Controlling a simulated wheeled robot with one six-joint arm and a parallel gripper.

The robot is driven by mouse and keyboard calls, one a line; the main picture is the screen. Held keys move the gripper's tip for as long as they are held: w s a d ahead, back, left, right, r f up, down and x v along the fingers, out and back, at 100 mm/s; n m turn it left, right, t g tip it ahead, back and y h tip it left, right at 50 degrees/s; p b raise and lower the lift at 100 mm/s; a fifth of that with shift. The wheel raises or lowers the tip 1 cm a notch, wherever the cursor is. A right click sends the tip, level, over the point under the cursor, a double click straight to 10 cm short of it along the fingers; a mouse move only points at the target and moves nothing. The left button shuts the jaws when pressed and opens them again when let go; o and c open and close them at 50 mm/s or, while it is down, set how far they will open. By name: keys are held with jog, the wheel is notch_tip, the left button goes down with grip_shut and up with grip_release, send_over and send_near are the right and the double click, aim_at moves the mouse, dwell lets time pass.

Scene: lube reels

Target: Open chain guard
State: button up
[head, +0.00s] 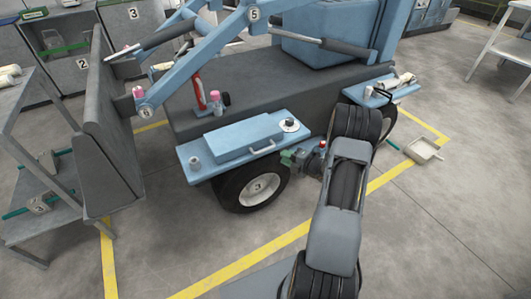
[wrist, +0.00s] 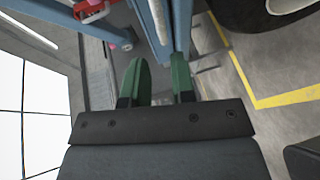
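A blue box-shaped cover with a pale handle (head: 235,138) lies flat on the blue side platform (head: 203,174) of the machine, above the front wheel. It looks closed, and I take it to be the chain guard. My gripper (head: 289,158) is just right of the platform's right end, close to the handle but seemingly apart from it. In the wrist view the two green fingers (wrist: 160,82) stand apart with a gap between them and nothing visibly held. Blue parts of the machine (wrist: 180,25) show just beyond the fingertips, with a pale bar beside them.
A round capped fitting (head: 289,125) and a small knob (head: 195,161) sit on the platform. The wheel (head: 258,189) is below it. A grey shelf cart (head: 40,185) stands left, and a tray (head: 423,150) lies on the floor at right. Floor in front is clear.

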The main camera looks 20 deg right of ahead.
aim_at(266, 150)
jog(key=b+x, duration=0.1)
jog(key=x, duration=0.9)
jog(key=shift+w+a+b, duration=0.1)
jog(key=shift+w+b, duration=0.2)
jog(key=shift+b, duration=0.05)
grip_shut()
